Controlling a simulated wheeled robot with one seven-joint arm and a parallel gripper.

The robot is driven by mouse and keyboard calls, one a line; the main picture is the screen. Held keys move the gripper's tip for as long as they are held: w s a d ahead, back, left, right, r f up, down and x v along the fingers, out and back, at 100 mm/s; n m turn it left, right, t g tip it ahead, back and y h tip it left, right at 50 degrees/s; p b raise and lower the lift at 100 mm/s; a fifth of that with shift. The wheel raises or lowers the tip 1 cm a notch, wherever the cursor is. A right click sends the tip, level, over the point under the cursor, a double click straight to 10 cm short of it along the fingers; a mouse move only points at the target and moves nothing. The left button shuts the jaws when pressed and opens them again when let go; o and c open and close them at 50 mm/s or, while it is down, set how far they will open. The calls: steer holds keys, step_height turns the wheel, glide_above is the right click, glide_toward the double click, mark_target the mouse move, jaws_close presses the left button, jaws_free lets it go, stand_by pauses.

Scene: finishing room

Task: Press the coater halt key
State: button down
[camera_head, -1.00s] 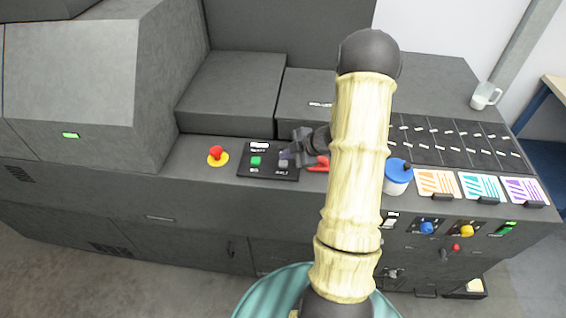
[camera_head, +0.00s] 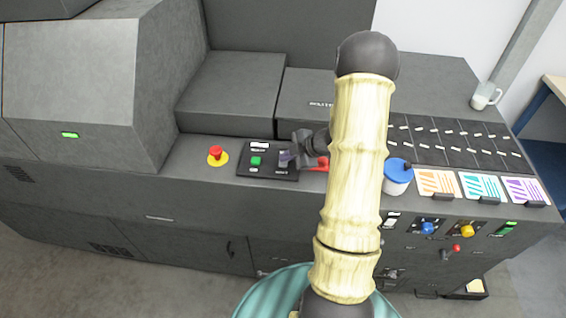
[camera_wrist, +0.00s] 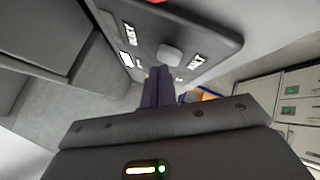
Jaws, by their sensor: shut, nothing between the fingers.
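A black key panel (camera_head: 247,172) lies on the grey machine's top ledge in the head view, with a green key (camera_head: 256,161) on its left part. My gripper (camera_head: 289,158) is shut and empty over the panel's right part, hiding what lies beneath it. In the wrist view the panel (camera_wrist: 214,42) fills the upper middle, with a pale grey key (camera_wrist: 171,54) beside a white label that seems to read HALT (camera_wrist: 195,62). My closed dark fingers (camera_wrist: 159,75) end close to this key. Whether they touch it, I cannot tell.
A red mushroom button on a yellow base (camera_head: 217,155) stands left of the panel. A red handle (camera_head: 322,164) is just right of my gripper. A blue-lidded pot (camera_head: 398,178) and several coloured cards (camera_head: 438,184) sit farther right.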

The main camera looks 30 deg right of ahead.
mark_target(287, 164)
steer(key=shift+f, duration=0.45)
stand_by(0.5)
stand_by(0.3)
steer(key=shift+r+p, duration=0.6)
steer(key=shift+r, duration=0.3)
step_height(287, 164, up, 5)
steer(key=p, duration=0.4)
steer(key=shift+p, duration=0.4)
stand_by(0.3)
